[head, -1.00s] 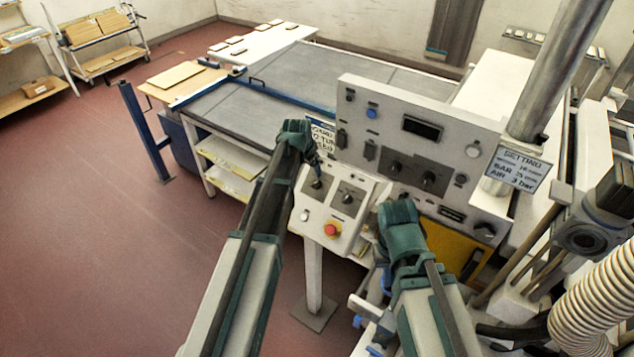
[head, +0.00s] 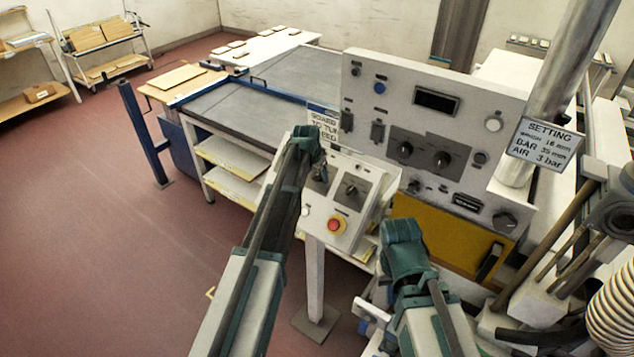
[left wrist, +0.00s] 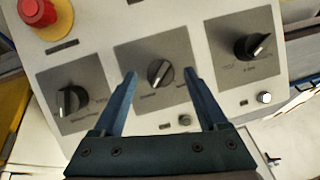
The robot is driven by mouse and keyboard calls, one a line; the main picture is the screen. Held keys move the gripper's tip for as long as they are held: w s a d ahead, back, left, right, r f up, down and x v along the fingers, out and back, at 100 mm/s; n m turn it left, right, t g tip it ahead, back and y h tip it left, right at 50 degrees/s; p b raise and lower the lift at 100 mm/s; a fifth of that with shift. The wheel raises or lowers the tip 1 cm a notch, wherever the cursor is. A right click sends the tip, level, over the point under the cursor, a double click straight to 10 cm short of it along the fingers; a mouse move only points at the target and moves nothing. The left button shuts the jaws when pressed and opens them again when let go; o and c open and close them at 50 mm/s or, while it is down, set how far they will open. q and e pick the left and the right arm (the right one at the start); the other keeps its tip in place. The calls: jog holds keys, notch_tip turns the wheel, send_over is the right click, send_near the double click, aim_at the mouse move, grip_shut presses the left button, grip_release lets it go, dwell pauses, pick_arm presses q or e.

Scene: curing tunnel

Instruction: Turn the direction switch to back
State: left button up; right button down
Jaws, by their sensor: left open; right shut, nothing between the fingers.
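A small tilted control box (head: 345,237) carries rotary switches and a red button (head: 337,225). In the left wrist view, three black rotary switches show: one at left (left wrist: 70,101), one in the middle (left wrist: 160,73) and one at right (left wrist: 252,46). Their labels are too small to read, so I cannot tell which is the direction switch. My left gripper (left wrist: 158,88) is open, its fingers on either side of the middle switch; contact is not visible. In the head view my left gripper (head: 318,170) partly covers the box. My right gripper (head: 402,232) is shut and empty, right of the box.
A larger upright panel (head: 468,140) with a display and knobs stands behind the box. A setting sign (head: 545,143) hangs by a metal post (head: 560,90). A ribbed hose (head: 612,310) is at the lower right. The red floor at left is open.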

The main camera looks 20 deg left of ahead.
pick_arm(q)
jog(key=shift+w+f, duration=0.15)
jog(key=shift+f, duration=0.25)
jog(key=shift+r, duration=0.1)
grip_shut()
